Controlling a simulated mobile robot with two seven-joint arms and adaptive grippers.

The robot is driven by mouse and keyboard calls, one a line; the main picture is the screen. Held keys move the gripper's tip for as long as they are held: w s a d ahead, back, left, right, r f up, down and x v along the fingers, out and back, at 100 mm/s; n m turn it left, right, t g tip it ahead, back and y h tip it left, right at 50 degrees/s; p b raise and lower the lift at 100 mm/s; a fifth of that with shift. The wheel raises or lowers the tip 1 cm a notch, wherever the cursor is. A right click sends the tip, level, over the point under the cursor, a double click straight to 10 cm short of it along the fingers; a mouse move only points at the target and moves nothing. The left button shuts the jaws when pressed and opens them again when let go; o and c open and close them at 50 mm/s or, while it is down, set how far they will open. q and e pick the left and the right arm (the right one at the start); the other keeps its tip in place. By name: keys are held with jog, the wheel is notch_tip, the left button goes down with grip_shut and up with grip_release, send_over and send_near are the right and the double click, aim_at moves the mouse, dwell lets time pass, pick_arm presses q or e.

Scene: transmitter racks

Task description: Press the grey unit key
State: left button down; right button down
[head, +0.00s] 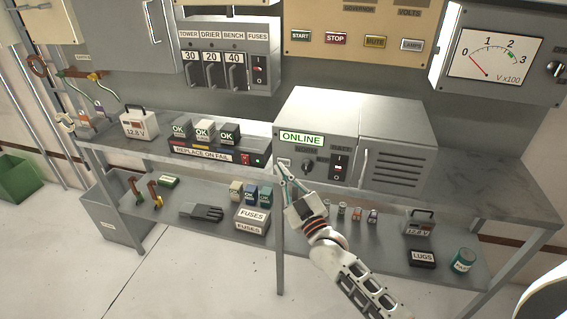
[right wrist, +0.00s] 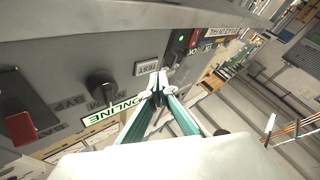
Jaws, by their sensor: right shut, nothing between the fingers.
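The grey unit (head: 345,125) stands on the bench with a green-lit ONLINE display (head: 301,138) on its front. Its small pale key (head: 285,162) is under the display at the left. In the right wrist view the key (right wrist: 147,67), marked TEST, sits in the panel beside a black knob (right wrist: 102,88). My right gripper (head: 281,170) is shut and empty, its tips just in front of the key. In the right wrist view the tips (right wrist: 158,80) overlap the key's edge; I cannot tell whether they touch it. My left gripper is not in view.
A red rocker switch (head: 340,165) is right of the knob. Left of the unit, several OK-marked modules (head: 204,130) stand on a rack strip (head: 205,153). Below is a shelf (head: 190,230) with loose parts. The bench's right end (head: 485,185) is clear.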

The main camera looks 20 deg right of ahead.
jog(key=shift+w+d, duration=0.25)
jog(key=shift+w, duration=0.1)
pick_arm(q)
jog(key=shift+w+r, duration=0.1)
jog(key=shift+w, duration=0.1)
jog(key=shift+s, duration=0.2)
pick_arm(e)
jog(key=shift+w+d, duration=0.2)
jog(key=shift+w, duration=0.1)
dwell(0.4)
dwell(0.4)
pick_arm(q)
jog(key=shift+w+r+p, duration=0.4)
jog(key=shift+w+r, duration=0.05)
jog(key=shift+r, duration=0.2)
pick_arm(e)
jog(key=shift+s+a, duration=0.45)
jog(key=shift+s, duration=0.2)
